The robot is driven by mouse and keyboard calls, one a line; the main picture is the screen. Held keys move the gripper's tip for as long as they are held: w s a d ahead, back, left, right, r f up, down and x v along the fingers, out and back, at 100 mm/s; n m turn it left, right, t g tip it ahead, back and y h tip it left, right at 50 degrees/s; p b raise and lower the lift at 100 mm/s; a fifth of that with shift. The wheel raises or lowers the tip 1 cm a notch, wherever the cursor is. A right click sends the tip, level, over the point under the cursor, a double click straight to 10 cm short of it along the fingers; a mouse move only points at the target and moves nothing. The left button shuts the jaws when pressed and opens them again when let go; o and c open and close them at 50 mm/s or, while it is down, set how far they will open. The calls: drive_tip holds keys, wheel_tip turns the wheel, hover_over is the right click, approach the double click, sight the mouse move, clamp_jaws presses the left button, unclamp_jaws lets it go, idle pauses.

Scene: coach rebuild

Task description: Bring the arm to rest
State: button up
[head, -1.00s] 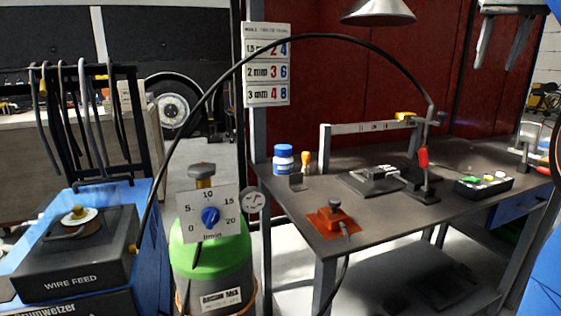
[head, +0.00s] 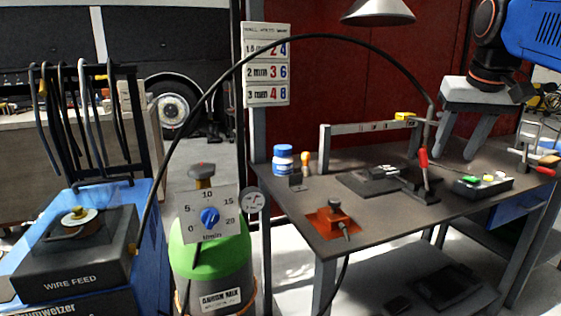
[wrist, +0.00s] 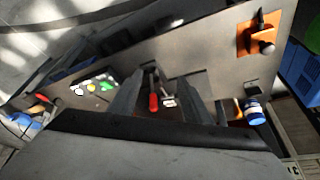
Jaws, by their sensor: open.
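My gripper (head: 457,154) hangs on my blue arm at the upper right of the head view, fingers pointing down. Its two grey fingers are apart with nothing between them. It appears above the right part of the dark workbench (head: 290,205), near the red-handled torch stand (head: 423,158) and the button box (head: 484,183). In the wrist view the open fingers (wrist: 157,75) point at the bench top, with the red handle (wrist: 153,102) showing between them. The exact height above the bench is hard to tell.
A lamp shade (head: 378,12) hangs above. A black cable arches from the wire feeder (head: 75,250) over the green gas cylinder (head: 212,255) to the stand.

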drive_tip(key=s+a+f, duration=0.2)
drive_tip(key=s+f, duration=0.4)
drive_tip(key=f, duration=0.4)
drive_tip(key=s+a+f+n, duration=0.1)
drive_tip(key=s+a+f, duration=0.2)
drive_tip(key=s+f, duration=0.3)
drive_tip(key=s+a+f+n+y, duration=0.1)
drive_tip(key=s+a+f, duration=0.2)
drive_tip(key=f, duration=1.2)
drive_tip(key=s, duration=0.2)
drive_tip(key=shift+s, duration=0.4)
drive_tip(key=shift+a, duration=0.1)
